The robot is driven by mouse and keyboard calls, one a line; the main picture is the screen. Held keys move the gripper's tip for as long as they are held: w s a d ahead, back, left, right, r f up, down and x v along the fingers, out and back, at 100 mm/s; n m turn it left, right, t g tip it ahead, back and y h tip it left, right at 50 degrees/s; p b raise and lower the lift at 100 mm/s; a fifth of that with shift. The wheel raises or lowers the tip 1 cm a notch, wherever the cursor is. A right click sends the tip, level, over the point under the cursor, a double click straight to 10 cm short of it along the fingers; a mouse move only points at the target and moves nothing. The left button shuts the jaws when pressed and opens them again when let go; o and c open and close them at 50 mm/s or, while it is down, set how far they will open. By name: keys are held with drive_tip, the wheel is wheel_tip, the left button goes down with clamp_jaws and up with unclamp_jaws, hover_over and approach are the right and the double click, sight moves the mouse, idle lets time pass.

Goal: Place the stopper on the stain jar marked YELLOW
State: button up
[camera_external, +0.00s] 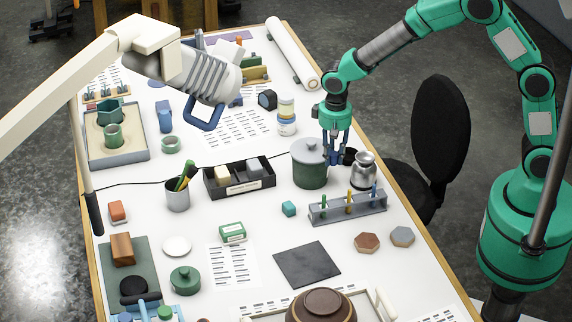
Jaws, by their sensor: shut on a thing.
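My gripper (335,159) points down at the right side of the table, between a grey-green lidded pot and a silver metal jar. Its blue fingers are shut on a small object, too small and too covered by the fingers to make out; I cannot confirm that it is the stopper. A small jar with a pale blue and yellow band (287,124) stands left of and behind my gripper, well apart from it. Its lettering is too small to read, so I cannot tell which jar is marked YELLOW.
The lidded pot (309,171), silver jar (362,172) and a small black cylinder (349,156) crowd my gripper. A grey rack (347,209) with coloured pieces stands in front. A black divided tray (239,189) lies left. A cream lamp arm (75,72) hangs over the table's left.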

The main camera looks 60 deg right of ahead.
drive_tip(key=w+d+r, duration=0.1)
drive_tip(key=w+d, duration=0.2)
drive_tip(key=d, duration=0.1)
drive_tip(key=w+d+m+p, duration=0.1)
drive_tip(key=w+d, duration=0.3)
drive_tip(key=d, duration=0.1)
drive_tip(key=w+d+r+m, duration=0.1)
drive_tip(key=w+d, duration=0.2)
drive_tip(key=d, duration=0.2)
drive_tip(key=shift+w+r+p, duration=0.3)
drive_tip(key=shift+p, duration=0.05)
drive_tip(key=w+d+r+m+p, duration=0.1)
drive_tip(key=w+d, duration=0.4)
drive_tip(key=d, duration=0.7)
drive_tip(key=shift+d+r+m, duration=0.25)
drive_tip(key=shift+d+m, duration=0.15)
drive_tip(key=shift+m, duration=0.2)
drive_tip(key=shift+w, duration=0.15)
drive_tip(key=p, duration=0.3)
hover_over(286, 96)
drive_tip(key=shift+d+f, duration=0.1)
drive_tip(key=shift+f, duration=0.65)
drive_tip(key=shift+f+p, duration=0.4)
drive_tip(key=shift+f, duration=1.35)
drive_tip(key=shift+f, duration=0.2)
